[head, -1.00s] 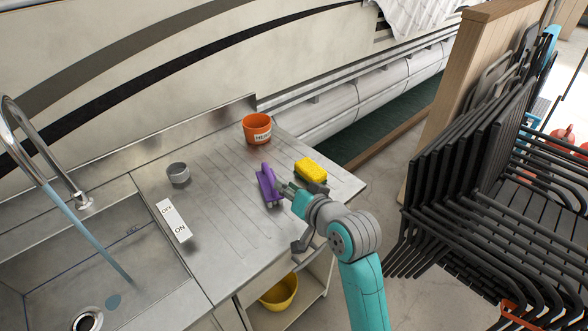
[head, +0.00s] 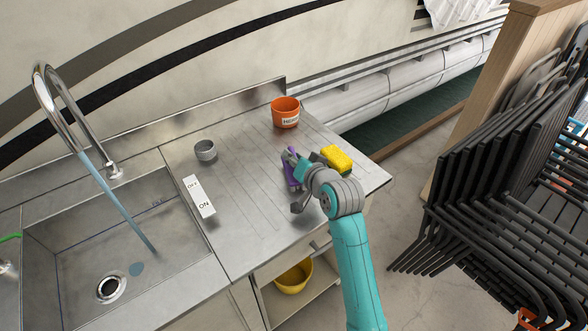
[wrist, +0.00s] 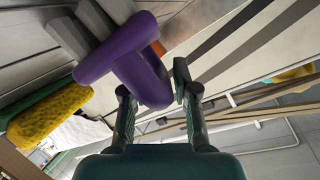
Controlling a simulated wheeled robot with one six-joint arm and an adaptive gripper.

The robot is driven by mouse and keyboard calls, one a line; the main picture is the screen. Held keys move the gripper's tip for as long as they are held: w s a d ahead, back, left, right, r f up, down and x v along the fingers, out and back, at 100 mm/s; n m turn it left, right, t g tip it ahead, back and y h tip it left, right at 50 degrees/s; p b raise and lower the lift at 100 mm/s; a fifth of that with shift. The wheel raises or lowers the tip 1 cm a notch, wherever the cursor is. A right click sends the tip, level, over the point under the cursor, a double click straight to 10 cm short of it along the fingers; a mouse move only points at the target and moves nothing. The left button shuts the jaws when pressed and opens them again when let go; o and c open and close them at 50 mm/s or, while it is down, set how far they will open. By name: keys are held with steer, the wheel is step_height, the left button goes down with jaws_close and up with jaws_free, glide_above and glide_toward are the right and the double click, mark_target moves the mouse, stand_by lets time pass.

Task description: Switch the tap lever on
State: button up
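A purple lever (head: 289,180) stands on the right part of the steel counter, partly hidden behind my gripper in the head view. In the wrist view the purple lever (wrist: 120,58) is large, with grey parts behind it, and its rounded end is between my fingers. My gripper (head: 291,155) is at the lever; in the wrist view my gripper (wrist: 153,88) has its fingers spread apart, with no clear grip on the lever. A white label (head: 199,196) on the counter reads OFF at its back end and ON at its front end. A chrome tap (head: 75,115) has a blue stream running into the sink.
A yellow sponge (head: 337,158) lies close to the right of my gripper. An orange pot (head: 285,112) and a grey cup (head: 205,150) stand behind and left. The sink (head: 75,250) is at left. Stacked black chairs (head: 500,170) fill the right.

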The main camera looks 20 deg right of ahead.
jaws_close()
